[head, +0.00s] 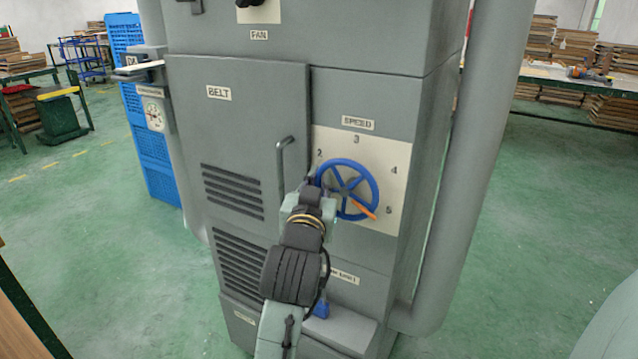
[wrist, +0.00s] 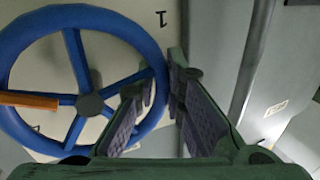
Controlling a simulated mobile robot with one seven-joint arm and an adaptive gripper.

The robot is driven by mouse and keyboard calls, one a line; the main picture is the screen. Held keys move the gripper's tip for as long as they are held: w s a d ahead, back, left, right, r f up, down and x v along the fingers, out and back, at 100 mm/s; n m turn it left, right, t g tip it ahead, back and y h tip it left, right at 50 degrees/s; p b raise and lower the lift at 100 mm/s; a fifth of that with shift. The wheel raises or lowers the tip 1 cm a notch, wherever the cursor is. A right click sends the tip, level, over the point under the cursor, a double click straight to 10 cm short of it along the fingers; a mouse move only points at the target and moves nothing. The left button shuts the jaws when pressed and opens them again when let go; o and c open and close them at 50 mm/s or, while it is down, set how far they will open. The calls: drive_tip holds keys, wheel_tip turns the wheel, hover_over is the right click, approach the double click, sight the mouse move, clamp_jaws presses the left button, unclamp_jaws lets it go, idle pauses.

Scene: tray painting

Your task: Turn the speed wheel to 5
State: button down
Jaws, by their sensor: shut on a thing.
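The blue speed wheel (head: 375,181) is mounted on a pale dial plate (head: 395,155) on the grey machine's front. Its orange pointer (head: 364,208) aims to the lower right, close to the printed 5 (head: 389,210) and slightly below its line. My gripper (head: 316,184) is at the wheel's left side, and my arm hides the plate's lower left. In the wrist view, the wheel (wrist: 35,22) fills the left, with the orange pointer (wrist: 28,100) across it. My gripper's fingers (wrist: 162,80) are shut on the wheel's rim, one finger on each side.
A door labelled BELT (head: 235,120) with an upright handle (head: 281,165) is just left of the wheel. A thick grey pipe (head: 480,130) runs down the machine's right side. Blue crates (head: 155,150) stand behind at left. Green floor is open on both sides.

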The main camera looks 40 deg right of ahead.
drive_tip(key=shift+r+m, duration=0.15)
drive_tip(key=shift+m, duration=0.15)
drive_tip(key=c, duration=1.7)
unclamp_jaws()
drive_tip(key=shift+o, duration=0.2)
